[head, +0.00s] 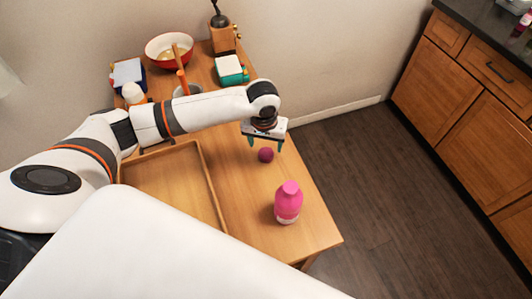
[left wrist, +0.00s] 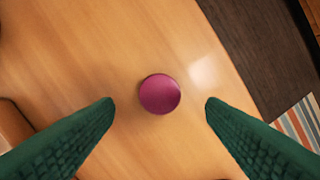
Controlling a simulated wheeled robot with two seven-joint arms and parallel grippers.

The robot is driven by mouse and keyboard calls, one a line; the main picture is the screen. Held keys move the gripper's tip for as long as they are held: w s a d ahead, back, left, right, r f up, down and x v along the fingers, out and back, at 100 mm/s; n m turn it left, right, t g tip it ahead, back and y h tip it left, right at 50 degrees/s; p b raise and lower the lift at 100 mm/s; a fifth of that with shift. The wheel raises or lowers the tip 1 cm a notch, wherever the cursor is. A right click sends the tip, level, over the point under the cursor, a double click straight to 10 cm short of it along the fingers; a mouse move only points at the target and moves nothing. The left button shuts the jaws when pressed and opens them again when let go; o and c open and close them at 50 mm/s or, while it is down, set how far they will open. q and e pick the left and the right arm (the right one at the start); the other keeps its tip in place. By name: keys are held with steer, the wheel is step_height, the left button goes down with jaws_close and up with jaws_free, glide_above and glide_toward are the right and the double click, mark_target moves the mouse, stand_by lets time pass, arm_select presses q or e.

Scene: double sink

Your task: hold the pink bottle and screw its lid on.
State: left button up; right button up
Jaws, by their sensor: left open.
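The pink bottle (head: 288,202) stands upright on the wooden table near its front right end. A dark pink round lid (head: 266,155) lies on the table behind the bottle, apart from it. My left gripper (head: 265,146) is open just above the lid, fingers pointing down. In the left wrist view the lid (left wrist: 160,94) lies between the two green fingertips (left wrist: 159,103), a little beyond them, with gaps on both sides. The bottle is not in the left wrist view. My right gripper is not in view.
A wooden tray (head: 208,182) lies left of the bottle. At the back stand a red bowl (head: 155,50), a coffee grinder (head: 222,36), a green-and-white box (head: 231,70) and a white bottle (head: 132,93). The table's right edge is close to the lid and bottle.

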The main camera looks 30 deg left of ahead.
mark_target(266, 153)
arm_select(q)
steer(key=shift+f, duration=0.3)
steer(key=f, duration=0.1)
steer(key=f+p, duration=0.1)
steer(key=f, duration=0.1)
steer(key=shift+w+f, duration=0.25)
steer(key=shift+f, duration=0.05)
steer(key=shift+a+f, duration=0.1)
steer(key=shift+f, duration=0.4)
steer(key=c, duration=1)
